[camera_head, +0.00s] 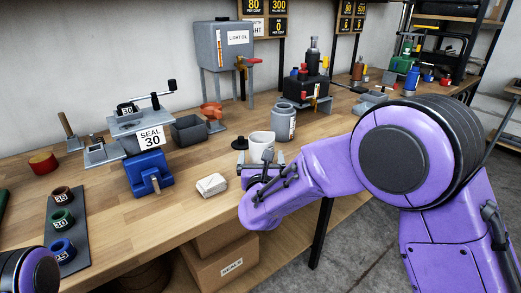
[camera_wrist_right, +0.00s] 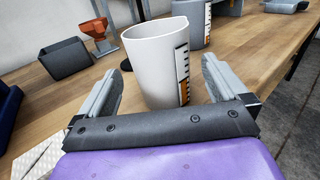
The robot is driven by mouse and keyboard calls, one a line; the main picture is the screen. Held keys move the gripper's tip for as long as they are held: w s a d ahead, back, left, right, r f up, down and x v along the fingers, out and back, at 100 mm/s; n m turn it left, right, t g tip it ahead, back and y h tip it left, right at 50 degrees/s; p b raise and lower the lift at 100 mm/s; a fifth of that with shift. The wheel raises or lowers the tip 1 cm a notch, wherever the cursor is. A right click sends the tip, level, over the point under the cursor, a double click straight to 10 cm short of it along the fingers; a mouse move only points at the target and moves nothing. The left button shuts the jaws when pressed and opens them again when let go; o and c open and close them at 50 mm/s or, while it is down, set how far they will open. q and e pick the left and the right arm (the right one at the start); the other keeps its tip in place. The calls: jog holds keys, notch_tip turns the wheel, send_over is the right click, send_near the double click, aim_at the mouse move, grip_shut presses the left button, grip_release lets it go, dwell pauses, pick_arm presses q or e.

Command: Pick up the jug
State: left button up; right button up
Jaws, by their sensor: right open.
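The jug is a white, open-topped cup with a black and orange measuring scale on its side. It stands upright on the wooden bench in the head view (camera_head: 260,143) and fills the middle of the right wrist view (camera_wrist_right: 152,62). My right gripper (camera_head: 261,164) is open and low over the bench, directly in front of the jug. In the wrist view its two fingers point toward the jug, one on each side of its lower part. Gaps show on both sides, with no clear contact. My left gripper is out of view.
A grey canister (camera_head: 284,122) stands close behind the jug to the right. A dark grey bin (camera_head: 189,131) and an orange funnel (camera_head: 211,108) are to the left. A pale wrapped block (camera_head: 211,184) lies left of the gripper. The bench front edge is near.

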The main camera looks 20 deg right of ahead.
aim_at(262, 137)
jog(key=p+x, duration=0.1)
jog(key=x, duration=0.4)
jog(key=shift+w+d, duration=0.2)
jog(key=shift+w, duration=0.15)
jog(key=c, duration=1.4)
jog(key=shift+r, duration=0.4)
jog(key=r, duration=0.3)
jog(key=shift+s+r, duration=0.1)
jog(key=shift+s, duration=0.3)
jog(key=s+r, duration=0.3)
jog(key=s, duration=0.1)
jog(key=s+a+r+b, duration=0.1)
jog(key=s+r, duration=0.2)
jog(key=s, duration=0.1)
jog(key=s+a+r, duration=0.1)
jog(key=s+r, duration=0.2)
jog(key=s, duration=0.2)
jog(key=shift+s+a, duration=0.1)
jog(key=shift+a, duration=0.1)
